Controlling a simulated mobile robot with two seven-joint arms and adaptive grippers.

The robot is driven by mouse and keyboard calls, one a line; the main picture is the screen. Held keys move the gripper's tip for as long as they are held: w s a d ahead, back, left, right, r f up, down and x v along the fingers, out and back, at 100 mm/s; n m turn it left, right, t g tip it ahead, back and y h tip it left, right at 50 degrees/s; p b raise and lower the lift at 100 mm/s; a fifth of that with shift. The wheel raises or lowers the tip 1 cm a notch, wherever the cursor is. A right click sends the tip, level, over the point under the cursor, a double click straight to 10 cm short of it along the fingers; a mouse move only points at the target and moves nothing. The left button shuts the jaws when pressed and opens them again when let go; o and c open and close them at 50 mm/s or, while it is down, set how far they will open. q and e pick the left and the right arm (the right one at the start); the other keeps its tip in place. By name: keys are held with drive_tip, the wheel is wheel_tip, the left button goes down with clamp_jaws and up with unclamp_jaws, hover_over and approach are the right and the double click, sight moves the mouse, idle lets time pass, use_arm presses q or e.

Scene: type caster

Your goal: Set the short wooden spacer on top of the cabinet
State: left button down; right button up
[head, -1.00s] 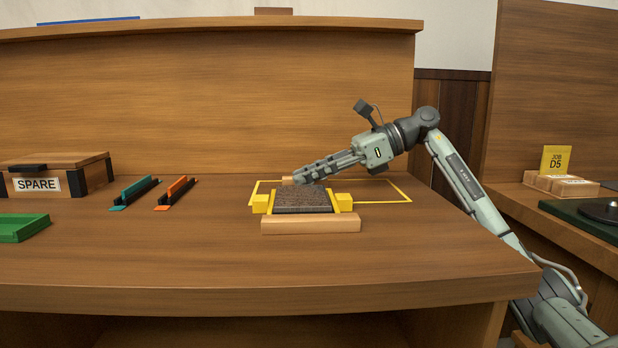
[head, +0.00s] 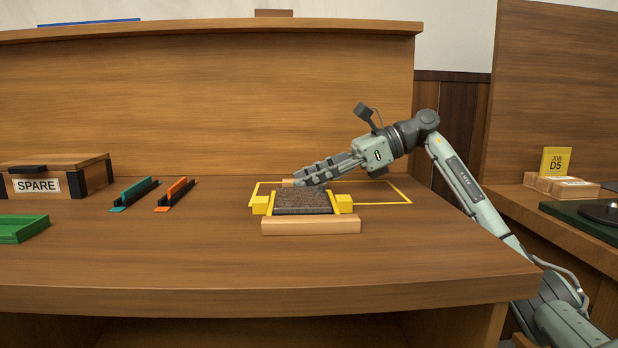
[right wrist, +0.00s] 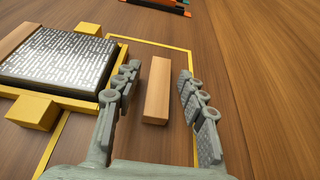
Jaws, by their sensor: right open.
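The short wooden spacer (right wrist: 156,90) is a small light-brown block on the desk. In the right wrist view it lies between the fingers of my right gripper (right wrist: 157,78), with a visible gap on both sides. In the head view only a bit of the spacer (head: 288,183) shows behind my open right gripper (head: 306,178). A tall wooden panel with a top ledge (head: 210,31) stands at the back of the desk; I cannot tell for sure whether it is the cabinet. My left gripper is not in view.
A dark textured plate (head: 303,201) in a yellow-ended frame lies beside the gripper, with a longer wooden bar (head: 310,226) in front. A yellow outline (head: 385,203) marks the desk. A SPARE box (head: 80,162), green tray (head: 20,228) and two holders stand left. The front desk is clear.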

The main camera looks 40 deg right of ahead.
drive_tip(key=shift+r, duration=0.1)
drive_tip(key=v, duration=1.1)
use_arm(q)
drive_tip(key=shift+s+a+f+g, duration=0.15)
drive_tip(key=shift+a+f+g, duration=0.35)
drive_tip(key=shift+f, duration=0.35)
use_arm(e)
drive_tip(key=shift+s+d+r, duration=0.25)
drive_tip(key=shift+d, duration=0.2)
